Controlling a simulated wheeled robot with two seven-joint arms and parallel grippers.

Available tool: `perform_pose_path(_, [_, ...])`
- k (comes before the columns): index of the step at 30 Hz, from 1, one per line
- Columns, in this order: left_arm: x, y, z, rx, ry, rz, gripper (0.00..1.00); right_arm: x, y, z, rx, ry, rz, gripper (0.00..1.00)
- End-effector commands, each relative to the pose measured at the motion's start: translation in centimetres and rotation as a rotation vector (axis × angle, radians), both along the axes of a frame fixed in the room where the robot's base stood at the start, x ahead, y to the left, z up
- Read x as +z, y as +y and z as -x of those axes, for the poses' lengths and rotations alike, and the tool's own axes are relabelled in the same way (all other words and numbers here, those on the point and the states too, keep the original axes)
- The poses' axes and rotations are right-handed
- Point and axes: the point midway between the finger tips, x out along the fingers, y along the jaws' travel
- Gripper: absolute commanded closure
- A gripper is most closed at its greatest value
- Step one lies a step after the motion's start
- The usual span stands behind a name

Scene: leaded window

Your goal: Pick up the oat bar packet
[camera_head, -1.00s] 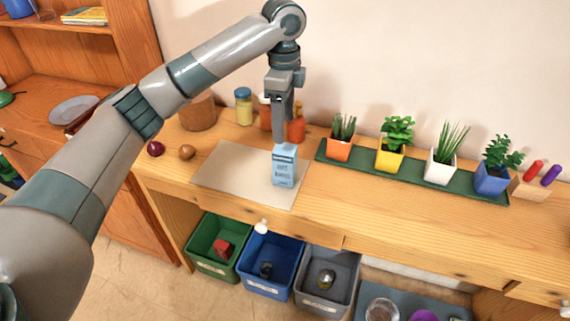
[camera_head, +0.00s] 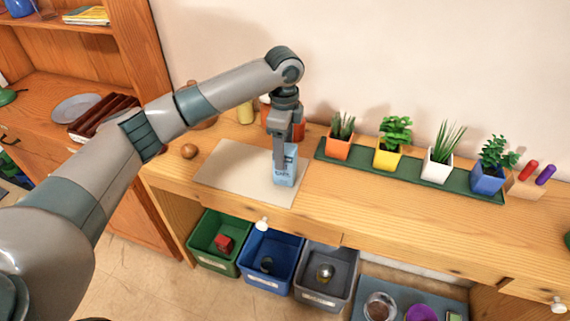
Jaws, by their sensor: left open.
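The oat bar packet (camera_head: 285,180), a small light-blue box with dark lettering, stands upright on a pale mat (camera_head: 229,171) on the wooden counter. My left gripper (camera_head: 282,163) points straight down at the packet. Its jaws are open and reach down over the packet's upper part, hiding much of it. Whether the fingers touch the packet cannot be told. My right gripper is not in view.
A green tray (camera_head: 404,173) with several potted plants stands right of the mat. Jars (camera_head: 246,112) stand behind my arm. A brown round item (camera_head: 189,151) lies left of the mat. Green, blue and grey bins (camera_head: 325,277) sit below the counter.

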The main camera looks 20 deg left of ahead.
Motion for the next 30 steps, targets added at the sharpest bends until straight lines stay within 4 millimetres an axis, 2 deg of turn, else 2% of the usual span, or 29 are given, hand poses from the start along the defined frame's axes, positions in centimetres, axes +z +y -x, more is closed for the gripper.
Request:
perform_pose_path(4, [-0.7, -0.1, 0.1, 0.0, 0.003, -0.001, 0.39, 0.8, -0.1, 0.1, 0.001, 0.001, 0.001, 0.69])
perform_pose_path(9, [-2.7, -0.4, 0.3, 0.0, 0.003, -0.001, 0.39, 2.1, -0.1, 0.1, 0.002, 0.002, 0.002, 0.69])
perform_pose_path(15, [-4.8, -0.3, 0.2, 0.001, 0.0, -0.001, 0.39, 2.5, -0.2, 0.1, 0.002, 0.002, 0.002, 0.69])
perform_pose_path(30, [-5.1, -0.3, 0.2, 0.0, 0.0, -0.001, 0.39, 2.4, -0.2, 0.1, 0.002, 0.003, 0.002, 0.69])
